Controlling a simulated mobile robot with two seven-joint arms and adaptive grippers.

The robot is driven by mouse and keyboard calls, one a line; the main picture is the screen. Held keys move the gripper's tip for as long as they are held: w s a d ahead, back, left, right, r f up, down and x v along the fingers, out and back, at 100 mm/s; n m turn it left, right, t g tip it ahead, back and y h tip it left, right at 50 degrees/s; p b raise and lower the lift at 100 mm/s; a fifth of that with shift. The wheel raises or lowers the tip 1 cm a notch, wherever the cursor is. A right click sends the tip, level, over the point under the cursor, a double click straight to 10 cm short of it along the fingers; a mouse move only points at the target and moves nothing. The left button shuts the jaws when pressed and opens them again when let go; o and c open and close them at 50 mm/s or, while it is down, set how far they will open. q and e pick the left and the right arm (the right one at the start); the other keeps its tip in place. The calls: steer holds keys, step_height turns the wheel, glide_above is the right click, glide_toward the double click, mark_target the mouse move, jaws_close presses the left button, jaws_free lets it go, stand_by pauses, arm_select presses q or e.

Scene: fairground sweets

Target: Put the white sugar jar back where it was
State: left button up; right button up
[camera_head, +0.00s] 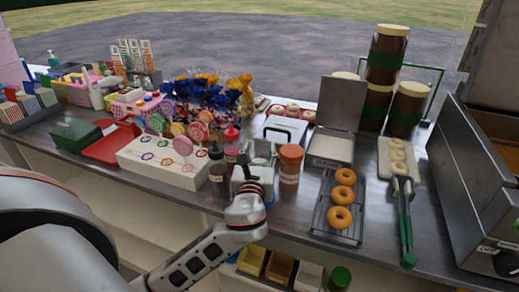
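My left arm reaches in from the lower left, and my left gripper (250,188) is at the front edge of the counter. Its fingers are small and partly hidden, so I cannot tell whether they are open or shut. A whitish container (260,150) shows just behind the gripper; it may be the white sugar jar, but the gripper covers its lower part. I cannot tell whether the gripper touches it. My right gripper is not in view.
Dark and red-capped bottles (217,168) stand left of the gripper, an orange-lidded jar (290,165) right of it. A white lollipop stand (150,160) is further left. A rack of doughnuts (323,212), green-handled tongs (405,225) and a metal fryer (462,190) are to the right.

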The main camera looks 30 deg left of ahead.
arm_select(q)
steer(key=shift+r, duration=0.15)
steer(key=v, duration=1.2)
steer(key=shift+p, duration=0.3)
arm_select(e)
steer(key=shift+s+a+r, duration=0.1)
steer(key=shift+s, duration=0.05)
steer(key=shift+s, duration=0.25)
